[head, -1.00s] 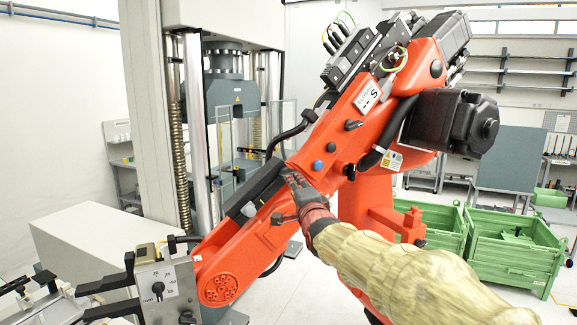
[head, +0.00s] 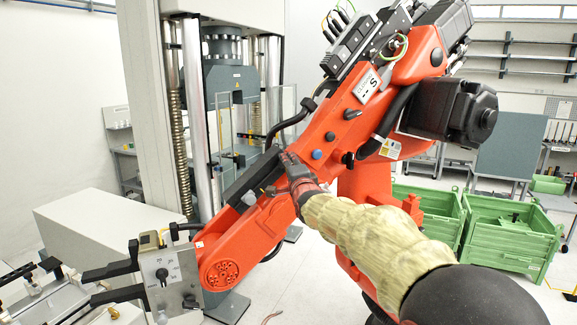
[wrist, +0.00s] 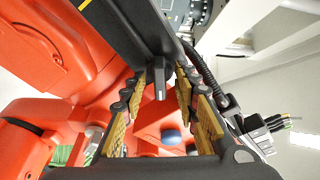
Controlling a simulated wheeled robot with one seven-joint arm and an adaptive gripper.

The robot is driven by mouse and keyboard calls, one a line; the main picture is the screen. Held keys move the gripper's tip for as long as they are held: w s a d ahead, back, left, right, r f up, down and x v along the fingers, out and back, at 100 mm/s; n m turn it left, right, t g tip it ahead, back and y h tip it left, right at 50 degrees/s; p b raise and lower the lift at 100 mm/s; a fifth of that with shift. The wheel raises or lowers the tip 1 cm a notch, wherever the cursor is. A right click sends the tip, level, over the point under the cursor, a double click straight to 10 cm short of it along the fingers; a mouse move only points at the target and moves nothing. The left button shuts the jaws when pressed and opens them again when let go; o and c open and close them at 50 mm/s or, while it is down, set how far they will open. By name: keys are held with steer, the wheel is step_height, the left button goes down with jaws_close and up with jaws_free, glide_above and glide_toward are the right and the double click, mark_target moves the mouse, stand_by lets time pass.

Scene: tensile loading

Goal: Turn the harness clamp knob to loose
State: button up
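My gripper (head: 288,163) is close to the orange robot arm, at the lower end of its upper link in the head view. In the wrist view my gripper (wrist: 160,92) is open, its yellow-padded fingers apart on both sides. A dark bar-shaped knob (wrist: 160,78) shows between the fingers; I cannot tell if either pad touches it. It appears to be the harness clamp knob, and its setting is not readable. In the head view my gripper seems to hide it. A black harness cable (head: 288,126) runs along the orange arm (head: 330,130).
Blue (head: 316,154) and black (head: 352,113) buttons or knobs protrude from the orange arm close to my gripper. A grey control box (head: 168,278) with a dial stands at lower left. The testing machine (head: 228,85) is behind. Green crates (head: 508,246) stand on the floor at right.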

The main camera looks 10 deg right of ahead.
steer(key=shift+c, duration=0.7)
jaws_close()
steer(key=shift+f+n+b, duration=0.2)
steer(key=shift+n+b, duration=0.1)
steer(key=shift+b, duration=0.35)
steer(key=shift+w+d+n+t+y+b, duration=0.15)
steer(key=shift+n+y+b, duration=1.1)
steer(key=shift+n, duration=2.8)
steer(key=shift+s+d+n+t+y+b, duration=0.15)
steer(key=shift+n+y+b, duration=1.1)
steer(key=shift+n, duration=2.85)
steer(key=shift+w+n+t+y+b, duration=0.15)
steer(key=shift+n+y+b, duration=1.1)
steer(key=shift+n, duration=2.8)
steer(key=shift+h, duration=0.25)
